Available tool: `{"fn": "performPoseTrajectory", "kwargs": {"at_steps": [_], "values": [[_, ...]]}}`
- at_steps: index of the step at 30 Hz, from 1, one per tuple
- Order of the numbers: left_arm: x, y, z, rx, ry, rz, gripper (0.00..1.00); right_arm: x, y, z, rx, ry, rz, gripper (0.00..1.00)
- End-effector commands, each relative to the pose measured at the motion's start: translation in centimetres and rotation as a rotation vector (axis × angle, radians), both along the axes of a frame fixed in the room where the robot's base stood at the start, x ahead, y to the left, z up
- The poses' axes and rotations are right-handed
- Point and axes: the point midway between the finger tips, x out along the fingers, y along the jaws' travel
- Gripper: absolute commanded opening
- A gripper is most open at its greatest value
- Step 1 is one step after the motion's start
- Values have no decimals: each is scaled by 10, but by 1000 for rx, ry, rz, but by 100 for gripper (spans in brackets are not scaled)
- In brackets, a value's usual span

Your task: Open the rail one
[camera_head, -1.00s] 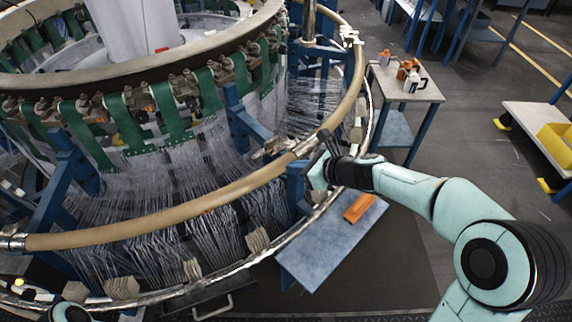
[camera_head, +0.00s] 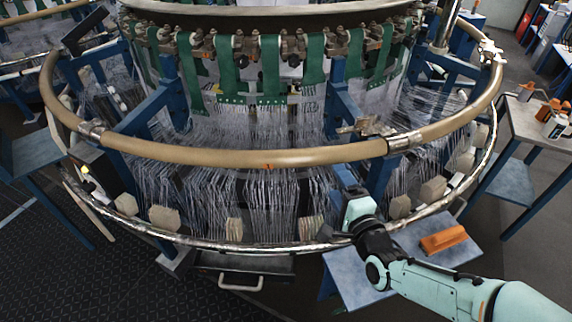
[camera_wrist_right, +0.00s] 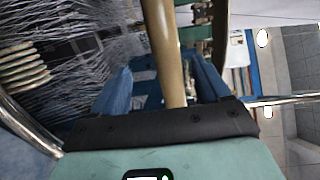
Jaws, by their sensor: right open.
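The tan, tube-like rail (camera_head: 260,158) curves around the front of the circular loom. A metal joint (camera_head: 404,142) sits on it right of centre and another at the left; the sections look in line. My right gripper (camera_head: 352,185) is below and in front of the rail, left of the right-hand joint. In the right wrist view, its dark blue fingers (camera_wrist_right: 163,85) are apart, with the rail (camera_wrist_right: 166,45) showing between them. I cannot tell whether they touch it. My left gripper is out of view.
A blue-grey side table (camera_head: 372,262) with an orange block (camera_head: 443,239) stands under my right arm. A cart (camera_head: 530,125) with bottles is at the right. The dark floor at left is open.

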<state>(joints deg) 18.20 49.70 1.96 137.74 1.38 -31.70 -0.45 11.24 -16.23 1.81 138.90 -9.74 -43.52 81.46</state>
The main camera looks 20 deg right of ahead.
Motion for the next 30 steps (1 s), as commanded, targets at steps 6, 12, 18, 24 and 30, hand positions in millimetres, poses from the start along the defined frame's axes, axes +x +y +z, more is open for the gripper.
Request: {"fn": "performPoseTrajectory", "kwargs": {"at_steps": [6,12,18,24,30], "values": [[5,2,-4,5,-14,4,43,9,6,3,-28,-41,28,76],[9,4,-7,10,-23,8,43,46,3,2,-26,-38,28,76],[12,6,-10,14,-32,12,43,88,0,0,-25,-39,27,76],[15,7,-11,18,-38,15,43,119,-3,0,-25,-38,26,76],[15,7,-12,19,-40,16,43,131,-4,0,-25,-39,27,76]]}}
